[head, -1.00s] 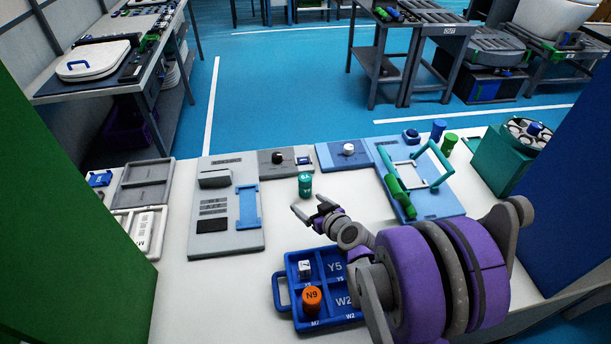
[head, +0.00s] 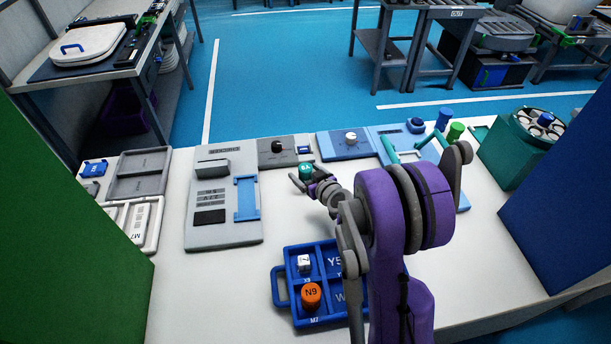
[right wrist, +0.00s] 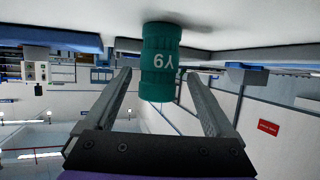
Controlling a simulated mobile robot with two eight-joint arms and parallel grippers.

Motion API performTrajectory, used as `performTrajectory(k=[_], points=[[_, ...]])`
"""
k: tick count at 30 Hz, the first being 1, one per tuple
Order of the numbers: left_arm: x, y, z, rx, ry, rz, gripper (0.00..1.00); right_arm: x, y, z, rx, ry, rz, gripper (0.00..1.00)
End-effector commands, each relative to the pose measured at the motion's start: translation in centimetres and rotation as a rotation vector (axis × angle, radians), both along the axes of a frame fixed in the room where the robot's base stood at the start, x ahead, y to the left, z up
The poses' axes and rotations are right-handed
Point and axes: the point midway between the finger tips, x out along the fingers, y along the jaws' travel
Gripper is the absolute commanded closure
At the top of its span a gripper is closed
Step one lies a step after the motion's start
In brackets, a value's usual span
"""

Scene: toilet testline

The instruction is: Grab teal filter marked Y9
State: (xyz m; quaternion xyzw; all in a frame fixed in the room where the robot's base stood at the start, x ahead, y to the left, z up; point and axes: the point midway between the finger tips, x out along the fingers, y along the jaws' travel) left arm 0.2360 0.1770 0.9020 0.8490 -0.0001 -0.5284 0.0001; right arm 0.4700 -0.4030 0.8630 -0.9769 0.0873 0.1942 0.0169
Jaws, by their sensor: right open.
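The teal filter (head: 306,170) stands on the white table, in front of the grey and blue panels. In the right wrist view the teal filter (right wrist: 160,62) shows upside down, with the mark Y9 on its side. My right gripper (head: 301,181) is open at the filter. In the right wrist view the fingers of my right gripper (right wrist: 160,95) are spread, one on each side of the filter's free end, with gaps on both sides. My left gripper is not in view.
A blue compartment tray (head: 280,287) holds an orange N9 filter (head: 311,296) and a white cube-like piece (head: 304,263). A grey panel with a blue frame (head: 222,230) lies to the left. A green container (head: 510,160) stands at the right. Tall green and blue walls flank the table.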

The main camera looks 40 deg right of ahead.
Motion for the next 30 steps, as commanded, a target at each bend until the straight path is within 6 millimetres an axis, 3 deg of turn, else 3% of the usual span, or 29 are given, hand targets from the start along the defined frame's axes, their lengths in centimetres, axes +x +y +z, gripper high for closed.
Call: performTrajectory(k=[7, 16, 30], points=[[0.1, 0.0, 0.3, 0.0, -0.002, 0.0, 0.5, 3.1, -0.8, -1.2, 0.0, -0.001, 0.0, 0.11], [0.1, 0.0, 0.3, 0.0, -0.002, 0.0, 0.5, 3.4, -0.8, -1.4, 0.001, 0.0, 0.0, 0.13], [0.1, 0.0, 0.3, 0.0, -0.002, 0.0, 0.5, 3.4, -0.8, -1.4, 0.001, 0.0, 0.0, 0.97]])
